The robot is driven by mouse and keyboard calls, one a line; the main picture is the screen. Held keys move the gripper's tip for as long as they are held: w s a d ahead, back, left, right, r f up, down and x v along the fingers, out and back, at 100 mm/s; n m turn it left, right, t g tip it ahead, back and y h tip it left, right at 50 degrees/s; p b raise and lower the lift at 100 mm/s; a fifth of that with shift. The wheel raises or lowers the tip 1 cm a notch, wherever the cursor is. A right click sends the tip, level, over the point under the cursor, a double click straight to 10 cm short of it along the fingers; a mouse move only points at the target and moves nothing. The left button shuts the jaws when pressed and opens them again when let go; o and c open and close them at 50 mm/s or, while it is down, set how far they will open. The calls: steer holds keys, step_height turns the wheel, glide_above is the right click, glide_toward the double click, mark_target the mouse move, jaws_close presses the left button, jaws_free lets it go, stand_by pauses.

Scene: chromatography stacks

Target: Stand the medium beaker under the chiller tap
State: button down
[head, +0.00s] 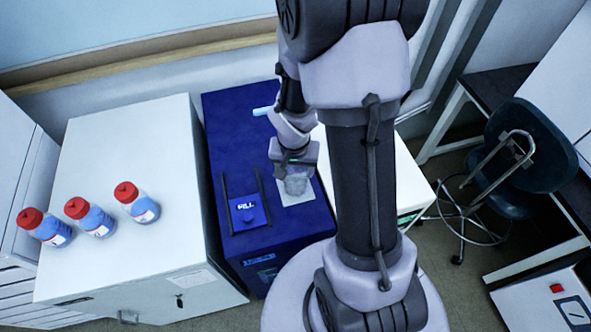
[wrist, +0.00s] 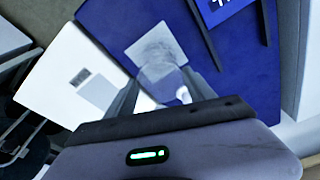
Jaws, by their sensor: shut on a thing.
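My gripper (head: 293,168) is shut on a clear glass beaker (head: 296,185), which it holds over the blue chiller (head: 235,125). In the wrist view the beaker (wrist: 160,78) sits between the two fingers (wrist: 160,92). A light grey square pad (head: 290,202) lies on the chiller top behind or beneath the beaker. I cannot tell whether the beaker touches it. A short pale bar (head: 263,111) shows beside my arm; I cannot tell if it is the tap. My arm hides part of the chiller's back.
A white cabinet (head: 125,235) to the left carries several red-capped blue bottles (head: 90,218). Two dark rails flank a lettered blue panel (head: 247,212) on the chiller. A white surface (head: 408,187) lies right of it, partly behind my arm. A dark chair (head: 525,150) stands at the right.

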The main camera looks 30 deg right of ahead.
steer(key=shift+s+a+f, duration=0.15)
steer(key=shift+s+f, duration=0.4)
steer(key=shift+f, duration=0.05)
steer(key=shift+c, duration=1.8)
jaws_free()
steer(key=shift+s, duration=0.1)
steer(key=r+p, duration=0.1)
steer(key=r, duration=0.1)
steer(key=w+r+p, duration=0.1)
steer(key=r, duration=0.1)
steer(key=shift+p, duration=0.4)
steer(key=s+a+r+p, duration=0.1)
steer(key=a+r+p, duration=0.1)
steer(key=r, duration=0.6)
steer(key=s+a+r+p, duration=0.1)
steer(key=a+r, duration=0.1)
steer(key=r, duration=0.6)
steer(key=s+a+r+n+t+y, duration=0.3)
steer(key=s+a+r, duration=0.6)
steer(key=r, duration=0.4)
steer(key=shift+a+t, duration=0.6)
steer(key=shift+a, duration=0.05)
